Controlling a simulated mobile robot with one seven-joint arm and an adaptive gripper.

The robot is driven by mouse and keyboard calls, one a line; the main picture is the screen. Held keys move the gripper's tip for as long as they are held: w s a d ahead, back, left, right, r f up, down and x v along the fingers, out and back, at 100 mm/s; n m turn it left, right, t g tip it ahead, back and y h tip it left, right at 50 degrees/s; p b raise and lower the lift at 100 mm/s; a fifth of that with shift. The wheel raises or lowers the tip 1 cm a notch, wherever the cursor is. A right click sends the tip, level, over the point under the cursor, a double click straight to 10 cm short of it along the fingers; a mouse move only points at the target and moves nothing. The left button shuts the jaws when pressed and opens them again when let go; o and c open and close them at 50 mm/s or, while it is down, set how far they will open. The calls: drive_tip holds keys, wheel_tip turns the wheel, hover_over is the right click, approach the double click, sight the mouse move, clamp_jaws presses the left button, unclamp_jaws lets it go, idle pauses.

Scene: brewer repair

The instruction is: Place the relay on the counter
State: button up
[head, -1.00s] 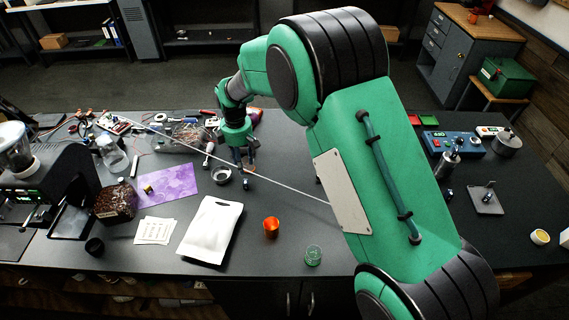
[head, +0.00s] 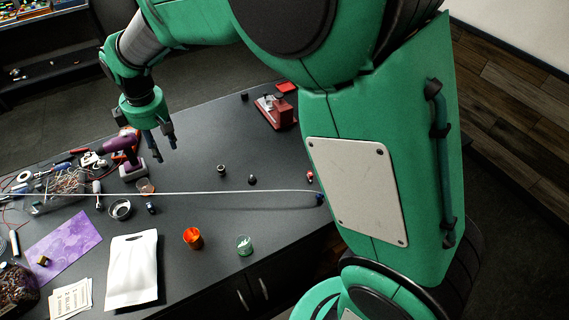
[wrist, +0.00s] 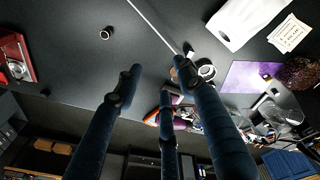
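I cannot tell for certain which small part is the relay. A small dark-blue piece (head: 151,208) lies on the counter (head: 200,275), just right of a round metal bowl (head: 121,209). A small yellow-and-dark block (head: 43,261) sits on the purple mat (head: 66,243). My gripper (head: 163,152) is above the back part of the counter, near the purple drill. In the wrist view its dark fingers (wrist: 155,85) are spread, with nothing held between them.
A purple drill (head: 122,150) and a tangle of wires (head: 60,185) lie at left. A red device (head: 275,110) is at the back right. A thin pale rod crosses the scene.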

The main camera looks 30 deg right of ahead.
drive_tip(key=s+d+r+m+t, duration=0.2)
drive_tip(key=s+d+r+m, duration=0.4)
drive_tip(key=s+d+r, duration=0.75)
drive_tip(key=s+d+m+t, duration=0.1)
drive_tip(key=s+d+m, duration=0.2)
drive_tip(key=s, duration=0.6)
drive_tip(key=s+d+f+m+t, duration=0.1)
drive_tip(key=s+d+m, duration=0.2)
drive_tip(key=s+d, duration=0.3)
drive_tip(key=s, duration=0.4)
drive_tip(key=shift+m+h, duration=0.3)
drive_tip(key=shift+m, duration=0.1)
drive_tip(key=shift+f, duration=0.15)
wheel_tip(320, 180, down, 7)
drive_tip(key=b, duration=0.7)
